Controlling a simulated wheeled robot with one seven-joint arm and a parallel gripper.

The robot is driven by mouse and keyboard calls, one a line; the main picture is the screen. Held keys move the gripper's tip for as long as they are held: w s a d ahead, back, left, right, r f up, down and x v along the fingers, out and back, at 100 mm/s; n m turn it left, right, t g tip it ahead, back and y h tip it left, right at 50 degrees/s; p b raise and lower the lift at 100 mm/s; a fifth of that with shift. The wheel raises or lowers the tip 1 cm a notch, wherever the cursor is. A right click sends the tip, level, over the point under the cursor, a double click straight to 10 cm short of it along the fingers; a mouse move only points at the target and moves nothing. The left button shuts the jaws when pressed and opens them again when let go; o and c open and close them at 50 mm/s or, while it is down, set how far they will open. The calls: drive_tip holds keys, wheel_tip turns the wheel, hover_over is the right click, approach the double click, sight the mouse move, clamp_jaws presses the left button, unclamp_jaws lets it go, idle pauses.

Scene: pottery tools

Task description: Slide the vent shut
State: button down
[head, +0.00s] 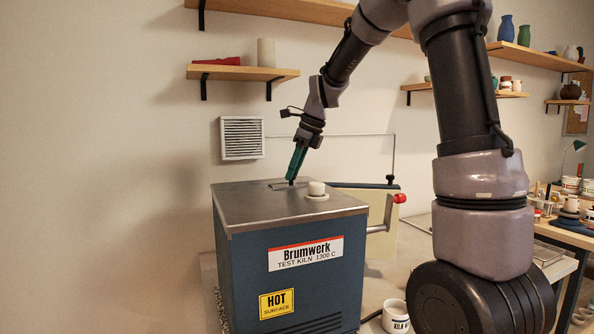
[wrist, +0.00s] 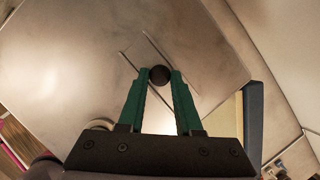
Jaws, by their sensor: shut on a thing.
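The kiln (head: 290,255) is a blue box with a bare metal top and a "Brumwerk" label. Its vent (head: 276,184) is a small flat slide set between thin rails on the top, towards the back. The vent's round black knob (wrist: 160,75) shows in the wrist view between my fingertips. My gripper (head: 292,181), with green fingers, points down at the vent and is shut on this knob; it also shows in the wrist view (wrist: 160,80). The fingers hide part of the vent, and I cannot tell how far open it is.
A white round plug (head: 316,188) stands on the kiln top just right of my gripper. A red-ended handle (head: 399,198) juts from the kiln's right side. A wall grille (head: 242,138) and a shelf (head: 240,72) are behind. The top's left part is clear.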

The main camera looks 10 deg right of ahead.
drive_tip(key=c, duration=0.6)
unclamp_jaws()
drive_tip(key=shift+a, duration=0.2)
drive_tip(key=shift+r, duration=0.1)
drive_tip(key=v, duration=1)
drive_tip(key=shift+s+d+r, duration=0.1)
drive_tip(key=shift+r, duration=0.25)
drive_tip(key=s+d+f+n+t, duration=0.1)
drive_tip(key=s+d+n, duration=0.1)
drive_tip(key=s+n, duration=0.5)
drive_tip(key=s+d+f+n+t+h, duration=0.1)
drive_tip(key=s+d+f+n+t, duration=0.1)
drive_tip(key=s+n, duration=0.5)
drive_tip(key=s+d+f+n+t, duration=0.1)
drive_tip(key=s+d+n, duration=0.1)
drive_tip(key=s+n, duration=0.4)
drive_tip(key=shift+s+d+f+n+t+h, duration=0.1)
drive_tip(key=shift+s+n+t+h, duration=0.1)
drive_tip(key=shift+s, duration=0.7)
drive_tip(key=shift+s+d+f+n+t+h, duration=0.1)
drive_tip(key=shift+s+d+n+h, duration=0.1)
drive_tip(key=shift+s, duration=0.75)
